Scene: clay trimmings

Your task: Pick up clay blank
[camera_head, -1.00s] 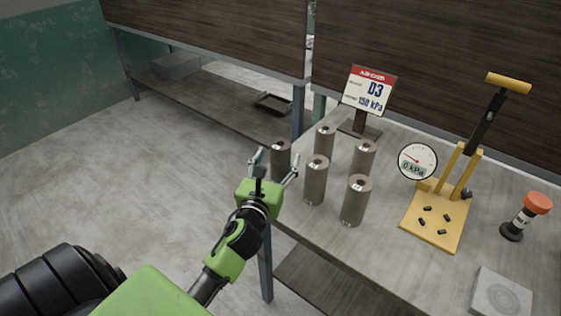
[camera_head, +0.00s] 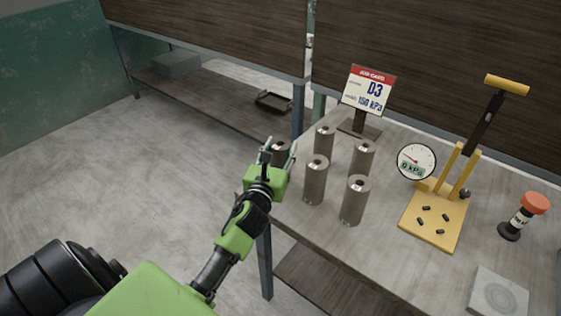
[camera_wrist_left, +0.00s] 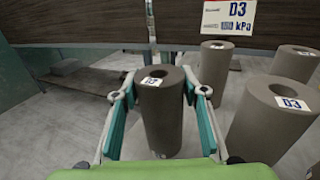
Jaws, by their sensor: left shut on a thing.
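The clay blank is a grey-brown upright cylinder (camera_head: 281,147) with a hole in its top, at the left edge of the worktable, partly hidden by my gripper. In the left wrist view it stands between the fingers (camera_wrist_left: 161,122), with a small white label on top that I cannot read for sure. My left gripper (camera_head: 279,157) is shut on this cylinder, one finger on each side. I cannot tell whether its base touches the table. My right gripper is not in view.
Several similar cylinders (camera_head: 316,180) stand close by to the right. The worktable (camera_head: 385,262) also holds a D3 sign (camera_head: 368,90), a gauge (camera_head: 416,161), a yellow lever press (camera_head: 434,219), an orange-topped bottle (camera_head: 525,214) and a square plate (camera_head: 499,294).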

